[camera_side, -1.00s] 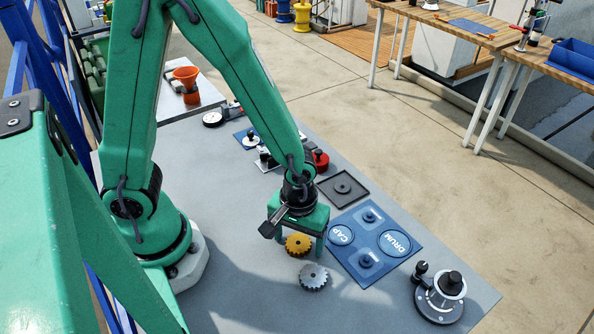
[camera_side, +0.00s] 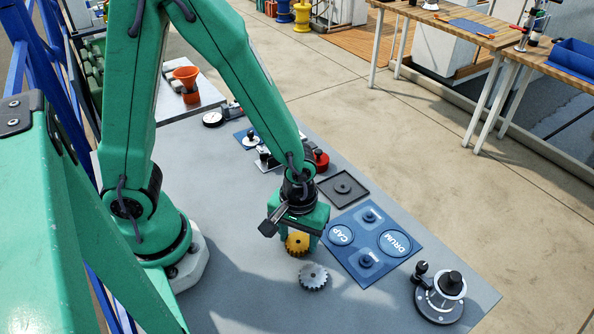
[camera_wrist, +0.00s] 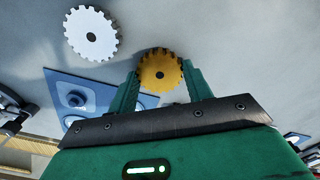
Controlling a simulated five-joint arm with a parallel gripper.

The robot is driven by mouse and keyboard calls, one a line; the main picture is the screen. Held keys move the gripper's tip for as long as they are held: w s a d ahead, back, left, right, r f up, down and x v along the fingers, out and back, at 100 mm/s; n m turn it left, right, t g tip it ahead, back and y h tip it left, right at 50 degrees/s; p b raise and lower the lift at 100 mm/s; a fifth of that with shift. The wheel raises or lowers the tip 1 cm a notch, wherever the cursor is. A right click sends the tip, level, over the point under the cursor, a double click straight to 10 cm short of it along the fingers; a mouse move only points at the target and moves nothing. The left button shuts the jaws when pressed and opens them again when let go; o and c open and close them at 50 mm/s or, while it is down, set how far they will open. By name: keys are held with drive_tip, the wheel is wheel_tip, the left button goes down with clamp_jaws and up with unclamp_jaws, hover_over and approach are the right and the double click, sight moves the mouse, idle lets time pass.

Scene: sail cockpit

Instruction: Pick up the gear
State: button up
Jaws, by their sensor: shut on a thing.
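A yellow toothed gear (camera_side: 297,244) with a dark centre hole is between the fingers of my green gripper (camera_side: 303,245). My gripper is shut on it, and in the side view the gear looks tilted. The wrist view shows the yellow gear (camera_wrist: 160,71) between the two fingertips (camera_wrist: 160,84). A silver gear (camera_side: 313,276) lies flat on the grey table in front of my gripper. It also shows at the upper left of the wrist view (camera_wrist: 90,33). I cannot tell how far the yellow gear is above the table.
A blue mat (camera_side: 365,272) marked CAP and DRUM lies to the right of my gripper. A dark square tray (camera_side: 343,189) is behind it. A round metal device (camera_side: 440,299) stands at the front right. The grey table (camera_side: 235,300) is clear at the front left.

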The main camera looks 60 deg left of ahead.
drive_tip(key=shift+r, duration=1.6)
drive_tip(key=s+d+r, duration=0.6)
drive_tip(key=s+r, duration=0.1)
drive_tip(key=s, duration=0.2)
drive_tip(key=shift+s+d+r, duration=0.2)
drive_tip(key=shift+s+d, duration=0.1)
drive_tip(key=shift+w, duration=0.1)
drive_tip(key=n, duration=0.7)
approach(299, 241)
drive_tip(key=w+r, duration=0.1)
drive_tip(key=w, duration=1.1)
drive_tip(key=w+a, duration=0.2)
drive_tip(key=w+a+f+n, duration=0.1)
drive_tip(key=w+a, duration=0.1)
drive_tip(key=a, duration=0.1)
drive_tip(key=w+a+n, duration=0.1)
drive_tip(key=w+a, duration=0.1)
drive_tip(key=a, duration=0.1)
drive_tip(key=shift+w+a+f, duration=0.1)
drive_tip(key=shift+w+f, duration=0.1)
drive_tip(key=shift+f, duration=0.15)
drive_tip(key=shift+f, duration=0.2)
